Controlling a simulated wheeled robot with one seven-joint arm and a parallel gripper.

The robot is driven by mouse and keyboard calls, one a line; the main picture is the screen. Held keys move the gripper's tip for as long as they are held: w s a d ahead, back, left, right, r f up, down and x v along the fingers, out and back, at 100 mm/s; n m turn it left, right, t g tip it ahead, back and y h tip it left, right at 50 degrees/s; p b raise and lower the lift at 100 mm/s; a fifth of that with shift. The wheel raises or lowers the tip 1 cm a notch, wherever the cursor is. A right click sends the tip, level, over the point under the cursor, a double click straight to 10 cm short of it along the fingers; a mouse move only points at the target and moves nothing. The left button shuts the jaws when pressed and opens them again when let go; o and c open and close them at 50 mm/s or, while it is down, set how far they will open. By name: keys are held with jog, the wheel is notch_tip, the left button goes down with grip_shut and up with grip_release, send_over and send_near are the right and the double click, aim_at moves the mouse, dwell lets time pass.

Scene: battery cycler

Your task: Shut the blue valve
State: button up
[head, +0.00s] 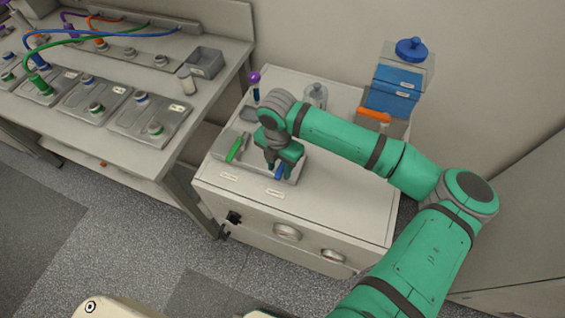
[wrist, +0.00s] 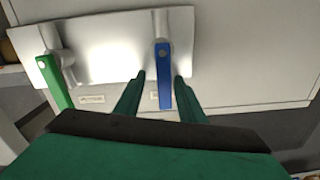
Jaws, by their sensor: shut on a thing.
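The blue valve has a flat blue lever (wrist: 164,85) on a grey stem above a shiny metal plate (wrist: 105,45). In the wrist view the lever runs from its pivot down the picture, between the fingers of my gripper (wrist: 159,76).
The valves sit on a white cabinet (head: 340,205) with knobs on its front. An orange-handled part (head: 373,114), a blue container (head: 393,90) and a clear jar (head: 316,95) stand behind. A purple-topped valve (head: 254,78) is at the back left. A bench with cabled grey units (head: 152,118) is left.

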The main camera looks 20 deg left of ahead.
jog(key=o, duration=0.5)
jog(key=a+m, duration=0.2)
jog(key=m, duration=0.1)
jog(key=shift+a, duration=0.1)
jog(key=shift+w+a+m, duration=0.15)
jog(key=shift+w+m, duration=0.05)
jog(key=shift+m, duration=0.3)
jog(key=c, duration=0.5)
jog(key=shift+r, duration=0.1)
jog(key=o, duration=0.5)
jog(key=m, duration=0.1)
jog(key=w+a+m, duration=0.1)
jog(key=m, duration=0.1)
jog(key=w+m, duration=0.1)
jog(key=m, duration=0.1)
jog(key=shift+a, duration=0.25)
jog(key=shift+w+m, duration=0.2)
jog(key=shift+m, duration=0.3)
jog(key=shift+c, duration=0.9)
jog(key=c, duration=0.6)
jog(key=shift+o, duration=0.2)
jog(key=shift+a, duration=0.1)
jog(key=w+m, duration=0.1)
jog(key=m, duration=0.1)
jog(key=w+m, duration=0.1)
jog(key=m, duration=0.2)
jog(key=shift+w+a, duration=0.1)
jog(key=shift+a, duration=0.05)
